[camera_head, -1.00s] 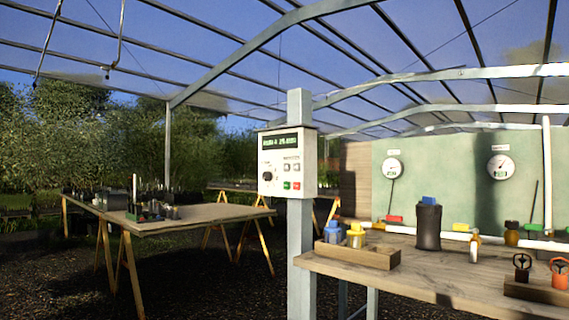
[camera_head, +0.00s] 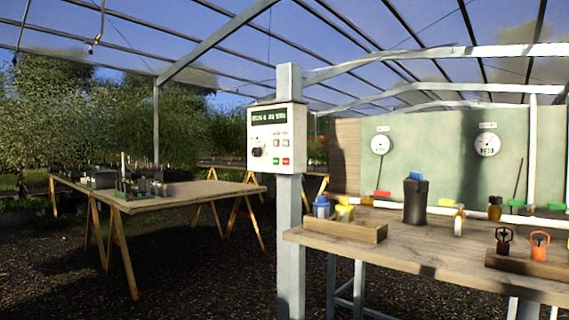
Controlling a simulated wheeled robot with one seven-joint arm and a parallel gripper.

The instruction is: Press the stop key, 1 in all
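A white control box (camera_head: 276,139) is mounted on a grey post. It has a dark display with green text (camera_head: 275,117), too small to read surely, and a black knob (camera_head: 258,152). Below two pale keys are a green key (camera_head: 275,162) and a red key (camera_head: 286,161). The red one looks like the stop key, but its label is too small to read. My gripper is not in view.
A wooden bench (camera_head: 430,258) at right carries a wooden tray (camera_head: 345,228), a dark canister (camera_head: 415,201), bottles and handled tools. A trestle table (camera_head: 200,190) with small items stands at left. Dark ground between them is clear.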

